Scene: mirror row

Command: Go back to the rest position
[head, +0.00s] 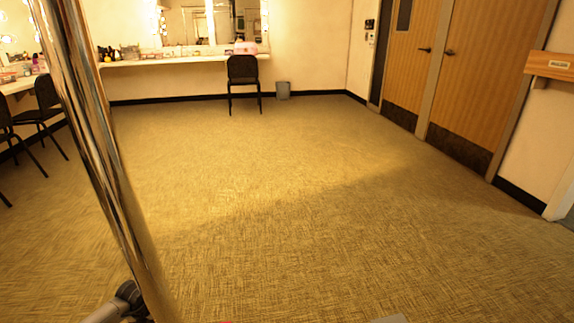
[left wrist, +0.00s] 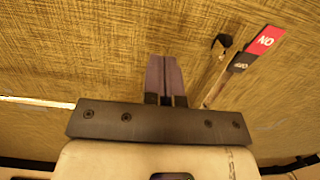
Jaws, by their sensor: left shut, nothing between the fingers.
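In the left wrist view my left gripper (left wrist: 166,60) has its two dark fingers together, with nothing between them. Woven tan carpet lies behind the fingertips. In the head view neither gripper shows. My right gripper is in neither view.
Open carpet (head: 300,200) fills the middle of the room. Wooden doors (head: 480,70) are at right. More black chairs (head: 47,100) stand at left.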

